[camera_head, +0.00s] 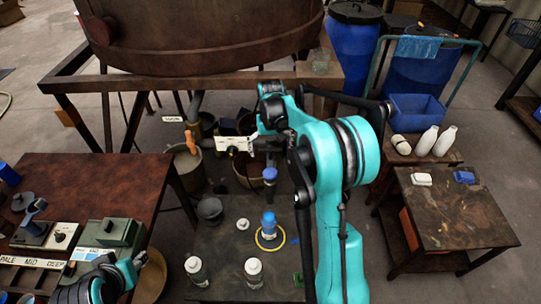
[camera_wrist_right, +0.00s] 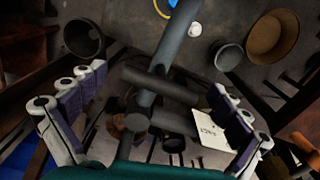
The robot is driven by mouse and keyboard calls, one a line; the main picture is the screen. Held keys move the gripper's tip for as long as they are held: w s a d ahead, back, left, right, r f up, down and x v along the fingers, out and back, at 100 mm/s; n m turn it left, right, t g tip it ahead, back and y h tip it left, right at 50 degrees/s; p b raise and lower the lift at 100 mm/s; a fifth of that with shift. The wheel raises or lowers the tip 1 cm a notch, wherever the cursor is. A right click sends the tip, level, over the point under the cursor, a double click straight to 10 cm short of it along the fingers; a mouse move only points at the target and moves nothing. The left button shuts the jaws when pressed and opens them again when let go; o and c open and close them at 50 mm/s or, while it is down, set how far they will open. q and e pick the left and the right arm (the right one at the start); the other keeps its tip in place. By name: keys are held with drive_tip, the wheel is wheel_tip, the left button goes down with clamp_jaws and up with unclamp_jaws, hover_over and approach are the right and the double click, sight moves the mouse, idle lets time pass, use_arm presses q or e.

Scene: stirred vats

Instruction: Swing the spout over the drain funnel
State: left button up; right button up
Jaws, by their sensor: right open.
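A grey pipe, seemingly the spout (camera_wrist_right: 168,60), runs between the spread fingers of my right gripper (camera_wrist_right: 155,125) in the right wrist view, with a darker bar crossing it. In the head view its blue-topped end (camera_head: 270,175) shows below the gripper (camera_head: 268,140), which is partly hidden by my teal arm. The gripper is open; contact cannot be told. A grey cup-shaped vessel (camera_head: 210,208), also in the wrist view (camera_wrist_right: 227,55), and a dark round vessel (camera_wrist_right: 83,38) stand nearby; which is the drain funnel is unclear. My left gripper (camera_head: 125,275) is at the lower left.
A rusty vat (camera_head: 200,35) on a frame stands behind. A white plate (camera_head: 232,144) is beside the gripper. Tables flank at left (camera_head: 95,185) and right (camera_head: 455,215).

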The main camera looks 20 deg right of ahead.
drive_tip(key=shift+f, duration=0.6)
drive_tip(key=c, duration=1.7)
